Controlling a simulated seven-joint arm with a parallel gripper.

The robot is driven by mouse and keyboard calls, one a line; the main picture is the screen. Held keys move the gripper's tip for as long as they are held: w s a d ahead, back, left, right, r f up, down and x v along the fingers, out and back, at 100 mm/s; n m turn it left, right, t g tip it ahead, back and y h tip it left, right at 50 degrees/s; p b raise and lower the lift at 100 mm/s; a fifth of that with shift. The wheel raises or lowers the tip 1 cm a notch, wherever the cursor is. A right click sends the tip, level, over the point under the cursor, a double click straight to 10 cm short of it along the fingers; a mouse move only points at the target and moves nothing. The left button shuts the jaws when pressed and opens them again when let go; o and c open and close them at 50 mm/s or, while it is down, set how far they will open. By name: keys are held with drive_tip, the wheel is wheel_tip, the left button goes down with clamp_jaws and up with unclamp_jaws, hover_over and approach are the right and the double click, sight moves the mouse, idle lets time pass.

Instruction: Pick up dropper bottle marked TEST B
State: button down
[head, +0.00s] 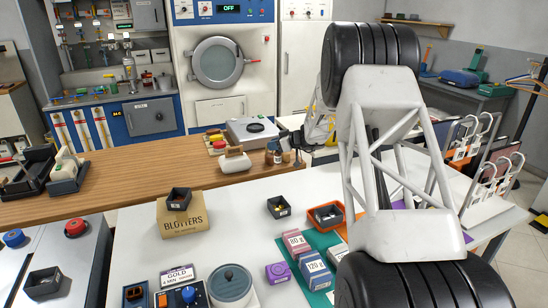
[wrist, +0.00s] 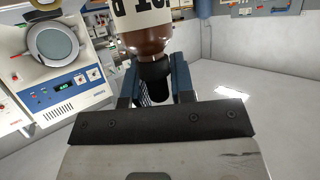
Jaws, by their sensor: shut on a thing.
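A brown bottle (wrist: 145,40) with a black cap and a white label shows at the top of the wrist view. Its label has large dark letters, cut off by the frame edge, and I cannot read the full marking. My gripper (wrist: 155,88) is shut on this bottle at its dark cap, with one blue-grey finger on each side. In the head view small brown bottles (head: 271,151) show at the right end of the wooden counter. My arm covers much of the right of that view, and I cannot clearly make out the fingertips there.
The wooden counter (head: 120,165) also bears a white iron-like tool (head: 65,165) and a grey device (head: 252,129). The white table (head: 235,200) in front holds a BLOTTERS bag (head: 183,222), small black trays, an orange tray (head: 340,224) and several boxes. White racks (head: 492,180) stand at right.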

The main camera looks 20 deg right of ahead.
wheel_tip(320, 180, up, 6)
idle(0.4)
idle(1.1)
